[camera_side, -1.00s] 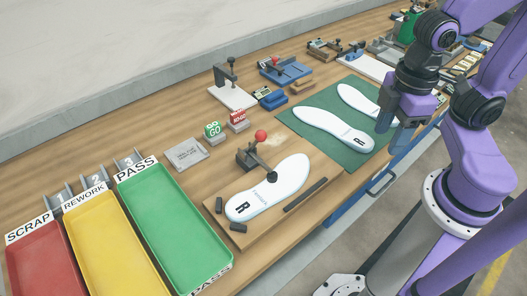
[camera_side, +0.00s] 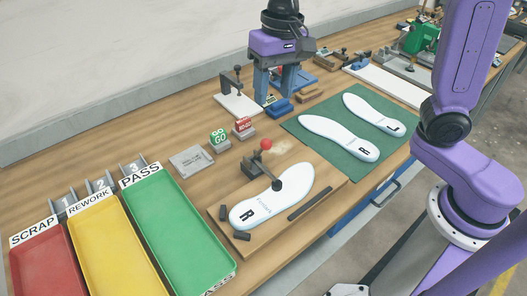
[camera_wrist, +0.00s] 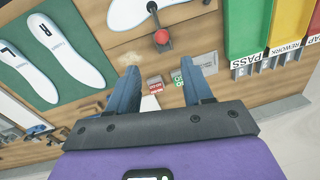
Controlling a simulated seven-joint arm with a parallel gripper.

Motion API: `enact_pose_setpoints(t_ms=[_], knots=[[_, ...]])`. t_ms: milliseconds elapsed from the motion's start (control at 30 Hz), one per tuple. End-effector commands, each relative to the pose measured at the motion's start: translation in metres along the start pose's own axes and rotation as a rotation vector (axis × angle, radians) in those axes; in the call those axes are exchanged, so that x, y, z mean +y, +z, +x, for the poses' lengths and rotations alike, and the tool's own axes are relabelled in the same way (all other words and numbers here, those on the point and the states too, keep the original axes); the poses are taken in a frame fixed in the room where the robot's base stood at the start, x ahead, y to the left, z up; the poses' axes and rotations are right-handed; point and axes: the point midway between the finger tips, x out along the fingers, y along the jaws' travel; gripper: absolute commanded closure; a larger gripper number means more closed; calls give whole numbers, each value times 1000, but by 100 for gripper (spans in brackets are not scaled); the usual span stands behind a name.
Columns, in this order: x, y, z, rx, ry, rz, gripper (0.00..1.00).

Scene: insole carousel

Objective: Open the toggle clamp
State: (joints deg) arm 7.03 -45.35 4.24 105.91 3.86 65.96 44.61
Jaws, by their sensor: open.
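The toggle clamp (camera_side: 258,166) stands on a wooden fixture board (camera_side: 325,182). It has a dark base, a handle with a red knob (camera_side: 266,144) sticking up, and an arm whose dark pad rests over a white insole (camera_side: 260,208) marked R. In the wrist view the red knob (camera_wrist: 162,37) shows at top centre and the clamp's arm lies beyond it; its base is hard to make out. My gripper (camera_side: 275,95) is open and empty, pointing down above the back of the bench, behind and above the clamp. Its blue fingers (camera_wrist: 159,68) show apart in the wrist view.
GO (camera_side: 219,138) and NO-GO (camera_side: 244,126) blocks and a grey plate (camera_side: 191,160) lie behind the board. Green (camera_side: 190,235), yellow and red trays stand left. A green mat (camera_side: 345,145) with two insoles lies right. A small press (camera_side: 236,98) stands near my gripper.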

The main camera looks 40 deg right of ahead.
Motion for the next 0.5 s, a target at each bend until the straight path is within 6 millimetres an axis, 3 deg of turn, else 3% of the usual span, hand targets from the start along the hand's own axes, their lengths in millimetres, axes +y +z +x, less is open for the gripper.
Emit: enact_pose_setpoints(t_ms=[267, 500], knots=[[-3, -6, 11, -2, 0, 40, 50], [-3, -5, 53, -5, 3, 39, 50]])
